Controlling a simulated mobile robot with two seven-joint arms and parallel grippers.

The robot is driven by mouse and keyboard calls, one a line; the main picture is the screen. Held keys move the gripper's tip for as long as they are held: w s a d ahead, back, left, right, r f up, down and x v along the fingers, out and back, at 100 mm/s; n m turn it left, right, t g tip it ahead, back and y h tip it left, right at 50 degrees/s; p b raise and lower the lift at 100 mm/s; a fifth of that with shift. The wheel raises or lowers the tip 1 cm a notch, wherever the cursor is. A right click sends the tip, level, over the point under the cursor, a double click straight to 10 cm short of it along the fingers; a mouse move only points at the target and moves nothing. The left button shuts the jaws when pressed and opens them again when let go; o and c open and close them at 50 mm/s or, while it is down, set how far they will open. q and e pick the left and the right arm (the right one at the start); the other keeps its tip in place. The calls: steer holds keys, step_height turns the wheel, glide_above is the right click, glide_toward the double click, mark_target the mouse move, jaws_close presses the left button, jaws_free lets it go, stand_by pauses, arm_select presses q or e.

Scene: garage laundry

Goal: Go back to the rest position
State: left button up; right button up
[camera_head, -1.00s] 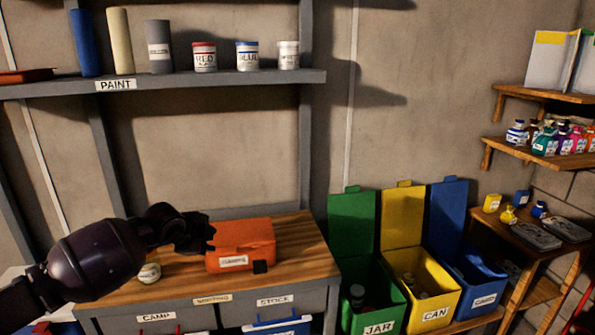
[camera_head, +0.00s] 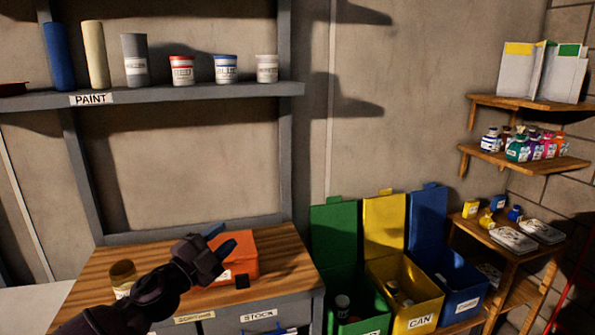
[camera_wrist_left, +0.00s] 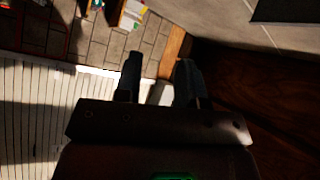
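My left gripper (camera_head: 219,244) is above the wooden workbench, in front of the orange box in the head view, and overlaps its left part. In the left wrist view the two fingers (camera_wrist_left: 159,78) stand apart with nothing held between them. My left arm reaches in from the bottom left of the head view. My right gripper is in neither view.
The wooden workbench (camera_head: 97,276) bears the orange box (camera_head: 243,262) and a small jar (camera_head: 122,276). Green (camera_head: 334,232), yellow (camera_head: 385,226) and blue (camera_head: 428,220) bins stand open to the right. A paint shelf (camera_head: 200,94) hangs above the bench.

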arm_select(q)
steer(key=s+a+f+n+g+y, duration=0.1)
steer(key=s+a+f+n+y, duration=0.3)
steer(key=s+f, duration=0.6)
steer(key=s+a+f+n+g+y, duration=0.2)
steer(key=s+a+f+n+y, duration=0.1)
steer(key=s+f+n, duration=0.6)
steer(key=s+a+f+n+g+y, duration=0.2)
steer(key=s+a+f+n+y, duration=0.2)
steer(key=s+f, duration=0.9)
steer(key=shift+s+a+f+n+y, duration=0.15)
steer(key=shift+a+f+n+y, duration=0.25)
steer(key=shift+n+y, duration=0.55)
steer(key=shift+d+n+h, duration=0.1)
steer(key=shift+n+h, duration=0.15)
steer(key=shift+o, duration=0.3)
